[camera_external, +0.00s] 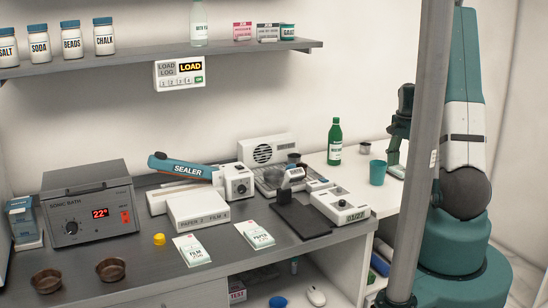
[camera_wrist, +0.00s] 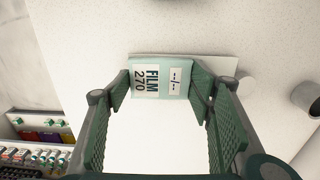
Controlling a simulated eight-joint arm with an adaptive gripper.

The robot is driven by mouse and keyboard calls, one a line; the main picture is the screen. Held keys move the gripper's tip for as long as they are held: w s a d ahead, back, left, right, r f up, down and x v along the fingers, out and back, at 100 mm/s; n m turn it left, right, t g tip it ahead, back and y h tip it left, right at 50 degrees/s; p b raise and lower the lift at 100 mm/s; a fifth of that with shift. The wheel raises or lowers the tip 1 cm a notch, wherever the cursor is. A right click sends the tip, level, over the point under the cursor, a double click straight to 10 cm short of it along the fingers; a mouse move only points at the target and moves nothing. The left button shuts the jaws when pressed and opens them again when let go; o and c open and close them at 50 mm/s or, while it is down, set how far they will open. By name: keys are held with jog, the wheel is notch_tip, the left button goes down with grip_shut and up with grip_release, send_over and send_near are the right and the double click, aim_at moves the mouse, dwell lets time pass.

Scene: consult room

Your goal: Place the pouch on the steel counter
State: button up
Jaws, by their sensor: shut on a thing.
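A pale green and white pouch (camera_wrist: 177,93) marked FILM 270 sits between the fingertips of my gripper (camera_wrist: 160,88) in the wrist view. The fingers are shut on its two sides. In the external view my gripper (camera_external: 397,155) points down at the right, over the white worktop (camera_external: 350,172); the pouch shows there only as a small pale patch. I cannot tell whether the pouch touches the worktop. The grey steel counter (camera_external: 130,257) is on the left, apart from my gripper.
A teal cup (camera_external: 377,173) and a green bottle (camera_external: 335,141) stand close to my gripper. The counter holds a sealer (camera_external: 188,168), a sonic bath (camera_external: 90,203), a white box (camera_external: 198,208), a dark plate (camera_external: 300,218) and brown bowls (camera_external: 111,269). A grey post (camera_external: 418,150) stands before my arm.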

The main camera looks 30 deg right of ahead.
aim_at(401, 169)
notch_tip(401, 169, up, 9)
dwell(0.6)
jog(key=shift+f, duration=0.1)
jog(key=shift+d, duration=0.15)
dwell(0.7)
jog(key=d+r+n+b, duration=0.3)
jog(key=d+r+n, duration=0.2)
jog(key=r, duration=0.8)
jog(key=w+d+r+n+b, duration=0.1)
jog(key=d+r+n+b, duration=0.3)
jog(key=d+r, duration=0.5)
jog(key=shift+w+d+r+n, duration=0.2)
jog(key=shift+r+n, duration=0.3)
jog(key=shift+r, duration=1.55)
